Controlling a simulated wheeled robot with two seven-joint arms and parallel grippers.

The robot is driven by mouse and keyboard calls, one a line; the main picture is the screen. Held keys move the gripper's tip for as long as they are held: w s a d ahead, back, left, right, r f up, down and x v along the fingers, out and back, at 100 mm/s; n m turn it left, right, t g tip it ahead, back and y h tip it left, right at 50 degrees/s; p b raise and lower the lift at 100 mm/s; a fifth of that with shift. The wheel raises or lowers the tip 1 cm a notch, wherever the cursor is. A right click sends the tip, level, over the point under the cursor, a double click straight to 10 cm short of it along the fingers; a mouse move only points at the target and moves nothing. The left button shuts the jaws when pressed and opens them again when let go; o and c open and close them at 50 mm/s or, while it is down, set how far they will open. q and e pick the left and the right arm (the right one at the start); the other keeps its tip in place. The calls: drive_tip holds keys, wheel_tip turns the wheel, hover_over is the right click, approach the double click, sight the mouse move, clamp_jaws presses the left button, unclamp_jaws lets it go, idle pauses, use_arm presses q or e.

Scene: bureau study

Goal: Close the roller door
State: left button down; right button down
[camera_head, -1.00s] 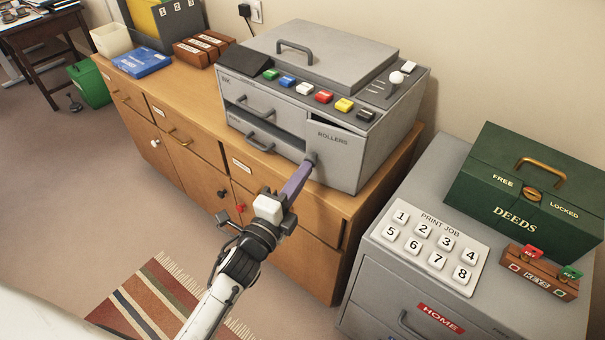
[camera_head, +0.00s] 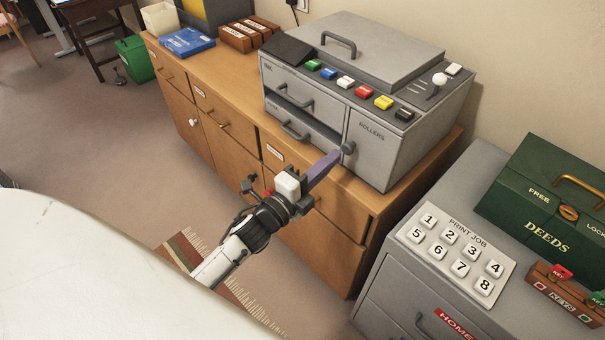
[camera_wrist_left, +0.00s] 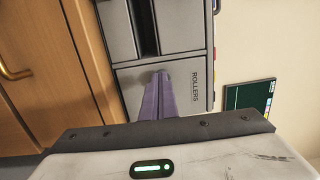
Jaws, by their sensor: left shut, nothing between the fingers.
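The roller door (camera_head: 371,155) is the grey front panel marked ROLLERS at the right end of the grey printing machine (camera_head: 420,130). It looks flush with the machine's front, with no dark gap at its edges. Its dark round knob (camera_head: 348,147) is near the panel's left edge. My left gripper (camera_head: 338,155) is shut and empty, its purple fingertips at the knob; I cannot tell whether they touch. In the left wrist view the shut fingers (camera_wrist_left: 163,78) lie over the roller door (camera_wrist_left: 190,108) and hide the knob. My right gripper is not in view.
The machine stands on a wooden cabinet (camera_head: 205,85). Its ink drawers, left of the door, have handles, and a dark gap shows between them. A grey filing cabinet (camera_head: 385,265) with a PRINT JOB keypad (camera_head: 458,250) and a green DEEDS box (camera_head: 545,190) stands at right.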

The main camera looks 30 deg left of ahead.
use_arm(q)
drive_tip(key=v, duration=1.2)
drive_tip(key=shift+s+a+b, duration=0.15)
drive_tip(key=shift+a+b, duration=0.25)
drive_tip(key=shift+a, duration=0.05)
drive_tip(key=s+d+f+n+g, duration=0.4)
drive_tip(key=s+f+n, duration=0.3)
drive_tip(key=f+n, duration=0.2)
drive_tip(key=s+d+f+n+g+y, duration=0.1)
drive_tip(key=s+d+f+n+g, duration=0.3)
drive_tip(key=s+f+n, duration=0.4)
wheel_tip(320, 180, down, 3)
drive_tip(key=shift+s+d+r+n+g, duration=0.15)
drive_tip(key=shift+r+n+g, duration=0.1)
drive_tip(key=shift+n+g, duration=0.5)
